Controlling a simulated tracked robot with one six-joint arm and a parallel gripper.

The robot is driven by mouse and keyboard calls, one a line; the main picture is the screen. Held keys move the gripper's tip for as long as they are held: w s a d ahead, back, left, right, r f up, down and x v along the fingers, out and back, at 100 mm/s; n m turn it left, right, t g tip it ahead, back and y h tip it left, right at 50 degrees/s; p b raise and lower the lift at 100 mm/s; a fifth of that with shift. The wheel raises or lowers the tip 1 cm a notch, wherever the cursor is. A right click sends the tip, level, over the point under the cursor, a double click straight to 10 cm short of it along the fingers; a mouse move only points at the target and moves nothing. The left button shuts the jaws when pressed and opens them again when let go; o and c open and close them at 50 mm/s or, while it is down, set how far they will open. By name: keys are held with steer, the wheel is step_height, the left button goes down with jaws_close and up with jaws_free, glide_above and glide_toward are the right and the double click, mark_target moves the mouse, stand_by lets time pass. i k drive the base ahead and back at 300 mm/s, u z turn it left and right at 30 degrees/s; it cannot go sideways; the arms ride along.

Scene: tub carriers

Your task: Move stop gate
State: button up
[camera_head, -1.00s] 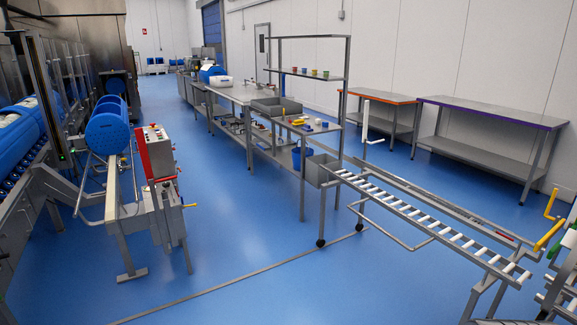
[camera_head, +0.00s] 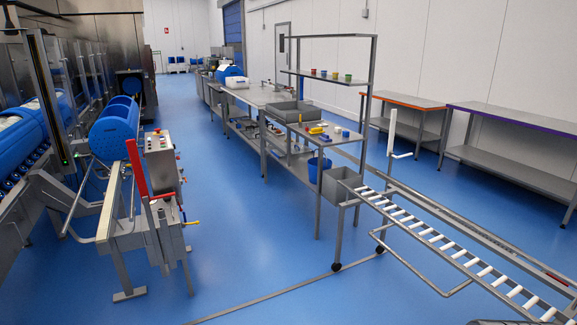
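Nothing in view is clearly marked as the stop gate. A white upright bar with a short crank-like handle (camera_head: 391,130) stands beside the far end of the roller conveyor (camera_head: 378,192) at the right. A red upright bar (camera_head: 136,167) stands by a control box (camera_head: 162,165) at the left, on the end of the machine line. I cannot tell whether either one is the stop gate. My gripper is not in view.
A workbench with shelves (camera_head: 308,128) runs along the middle, with a blue bucket (camera_head: 319,168) below. Two side tables (camera_head: 520,113) stand by the right wall. Blue floor (camera_head: 235,235) is clear between machine line and conveyor. A thin strip (camera_head: 270,295) crosses it.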

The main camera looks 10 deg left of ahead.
mark_target(132, 145)
steer(key=u, duration=0.25)
steer(key=i, duration=1.6)
steer(key=u, duration=0.6)
steer(key=i, duration=0.75)
steer(key=u, duration=0.85)
steer(key=i, duration=0.6)
steer(key=u, duration=0.85)
steer(key=i, duration=0.9)
steer(key=u, duration=0.35)
